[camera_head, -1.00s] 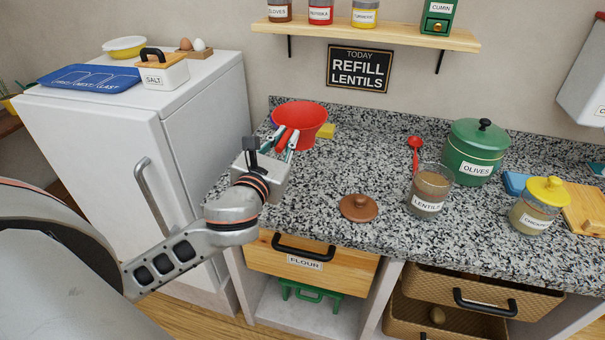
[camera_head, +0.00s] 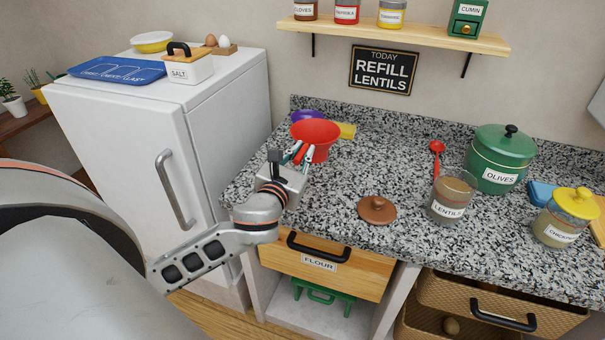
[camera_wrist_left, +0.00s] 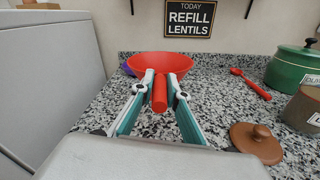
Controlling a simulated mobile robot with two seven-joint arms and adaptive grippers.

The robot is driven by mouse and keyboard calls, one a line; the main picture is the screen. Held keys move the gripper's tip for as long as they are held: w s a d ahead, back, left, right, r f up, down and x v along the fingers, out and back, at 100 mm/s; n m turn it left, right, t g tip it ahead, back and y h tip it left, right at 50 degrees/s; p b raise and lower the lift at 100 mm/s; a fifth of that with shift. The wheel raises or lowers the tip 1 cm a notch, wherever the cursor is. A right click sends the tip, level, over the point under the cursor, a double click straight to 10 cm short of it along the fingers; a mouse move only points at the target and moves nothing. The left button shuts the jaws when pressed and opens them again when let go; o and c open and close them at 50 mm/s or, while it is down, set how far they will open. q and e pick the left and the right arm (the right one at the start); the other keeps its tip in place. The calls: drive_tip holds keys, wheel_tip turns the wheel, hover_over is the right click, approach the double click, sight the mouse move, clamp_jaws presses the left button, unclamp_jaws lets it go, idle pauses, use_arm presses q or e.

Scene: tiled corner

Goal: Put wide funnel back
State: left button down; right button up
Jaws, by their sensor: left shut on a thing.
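The wide funnel is a red cone (camera_head: 316,130) at the back left of the speckled counter, with its broad rim facing up. My left gripper (camera_head: 300,153) is in front of it, shut on its red stem. The left wrist view shows the stem (camera_wrist_left: 159,95) between the two fingertips (camera_wrist_left: 160,84) and the red bowl (camera_wrist_left: 160,63) just beyond. I cannot tell whether the funnel touches the counter. My right gripper is in neither view.
A purple thing (camera_head: 306,116) and a yellow thing (camera_head: 347,130) are partly hidden behind the funnel. A brown lid (camera_head: 377,209), a lentils jar (camera_head: 451,199), a red spoon (camera_head: 437,148) and a green olives pot (camera_head: 499,160) are to the right. The fridge (camera_head: 130,150) stands left.

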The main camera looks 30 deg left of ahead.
use_arm(q)
drive_tip(key=shift+f, duration=0.9)
wheel_tip(320, 180, down, 4)
drive_tip(key=shift+f+b, duration=0.1)
drive_tip(key=shift+b, duration=0.6)
drive_tip(key=shift+f, duration=0.15)
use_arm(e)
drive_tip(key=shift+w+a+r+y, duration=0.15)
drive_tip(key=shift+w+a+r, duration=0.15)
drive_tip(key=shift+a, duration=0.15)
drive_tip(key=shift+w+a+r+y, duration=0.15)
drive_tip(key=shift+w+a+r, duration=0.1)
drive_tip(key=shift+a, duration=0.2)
use_arm(q)
drive_tip(key=c, duration=2)
unclamp_jaws()
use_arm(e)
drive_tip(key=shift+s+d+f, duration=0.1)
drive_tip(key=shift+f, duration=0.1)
